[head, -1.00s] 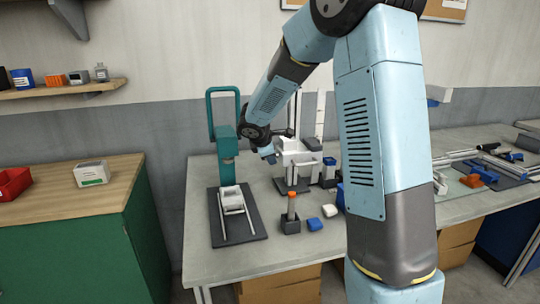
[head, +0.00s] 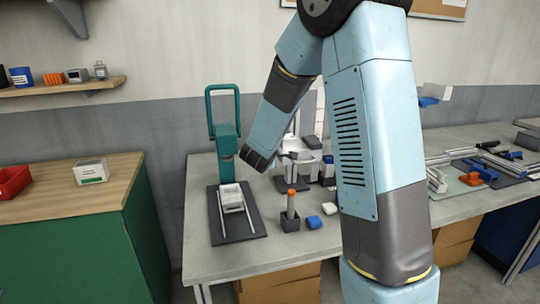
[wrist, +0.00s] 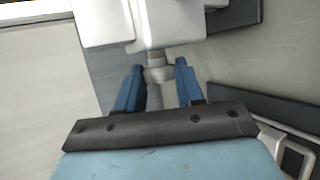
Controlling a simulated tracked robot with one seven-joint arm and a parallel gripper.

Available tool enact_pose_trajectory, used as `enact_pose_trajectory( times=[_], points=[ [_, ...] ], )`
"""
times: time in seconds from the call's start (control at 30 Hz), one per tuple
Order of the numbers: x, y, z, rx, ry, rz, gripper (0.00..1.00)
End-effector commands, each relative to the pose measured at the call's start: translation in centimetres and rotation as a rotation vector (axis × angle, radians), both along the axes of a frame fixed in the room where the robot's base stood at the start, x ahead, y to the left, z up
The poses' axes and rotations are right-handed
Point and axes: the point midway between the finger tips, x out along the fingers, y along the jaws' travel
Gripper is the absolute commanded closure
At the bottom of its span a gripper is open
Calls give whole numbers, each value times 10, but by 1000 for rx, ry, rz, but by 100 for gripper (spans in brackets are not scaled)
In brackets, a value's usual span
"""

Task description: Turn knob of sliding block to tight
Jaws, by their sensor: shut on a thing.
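In the wrist view, the blue fingers of my gripper (wrist: 159,68) stand on either side of a small grey knob (wrist: 157,74). My gripper is shut on this knob. The knob sits on a short stem below a white block (wrist: 165,22), which looks like the sliding block. In the head view, the white machine (head: 312,170) with upright posts stands on the grey table, and my wrist is at its left side. My forearm and wrist partly cover it there, and I cannot make out the fingers or knob clearly. The knob's tightness cannot be told.
A teal press (head: 226,140) stands close left of my wrist. A dark mat (head: 240,232) with a white frame lies in front of it.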

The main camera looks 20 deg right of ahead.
Motion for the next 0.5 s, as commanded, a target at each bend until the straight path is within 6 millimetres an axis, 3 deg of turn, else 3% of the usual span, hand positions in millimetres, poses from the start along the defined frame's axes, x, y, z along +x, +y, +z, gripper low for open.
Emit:
enact_pose_trajectory(
  times=[0.5],
  points=[
    [-4, -2, -13, 1, -374, -4, 94]
  ],
)
